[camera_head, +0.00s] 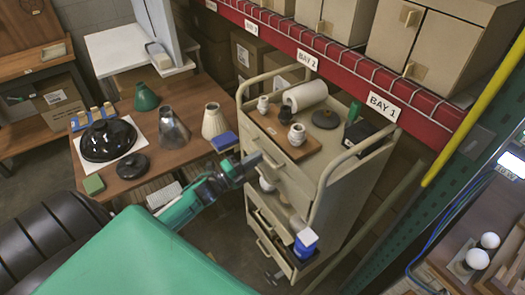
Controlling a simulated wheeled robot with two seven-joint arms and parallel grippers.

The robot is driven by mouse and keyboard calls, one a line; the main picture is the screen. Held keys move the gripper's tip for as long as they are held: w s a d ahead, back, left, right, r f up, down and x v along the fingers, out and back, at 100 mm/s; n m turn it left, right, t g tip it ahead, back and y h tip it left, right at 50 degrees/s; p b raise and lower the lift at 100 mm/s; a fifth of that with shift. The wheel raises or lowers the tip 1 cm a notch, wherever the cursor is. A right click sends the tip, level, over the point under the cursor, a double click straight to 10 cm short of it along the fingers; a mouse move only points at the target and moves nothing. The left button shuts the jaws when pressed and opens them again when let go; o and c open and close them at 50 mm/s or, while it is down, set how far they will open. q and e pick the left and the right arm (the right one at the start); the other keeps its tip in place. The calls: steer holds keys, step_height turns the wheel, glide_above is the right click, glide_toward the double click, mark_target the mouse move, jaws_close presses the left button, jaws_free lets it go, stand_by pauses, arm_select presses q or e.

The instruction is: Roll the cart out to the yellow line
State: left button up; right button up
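The beige cart (340,190) stands right of centre under the shelf, with raised tube rails and drawers on its near side. A lower drawer (272,243) is partly pulled out and holds several items. My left gripper (254,162) is at the cart's near left side, close to the upper drawer's bar handle (272,162). I cannot tell whether it touches the cart or how its fingers stand. My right gripper is not in view. I see no yellow line on the floor.
On the cart top are a wooden board (272,130) with white fittings, a white roll (305,95) and a black box (368,138). A wooden table (190,122) with lamp shades stands left. A red shelf beam (330,65), yellow pole (470,115) and right-hand bench (500,215) bound the space.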

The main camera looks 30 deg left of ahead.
arm_select(q)
steer(key=shift+p+x, duration=0.35)
steer(key=shift+x, duration=1.25)
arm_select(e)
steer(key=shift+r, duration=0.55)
arm_select(q)
jaws_close()
steer(key=shift+f, duration=0.1)
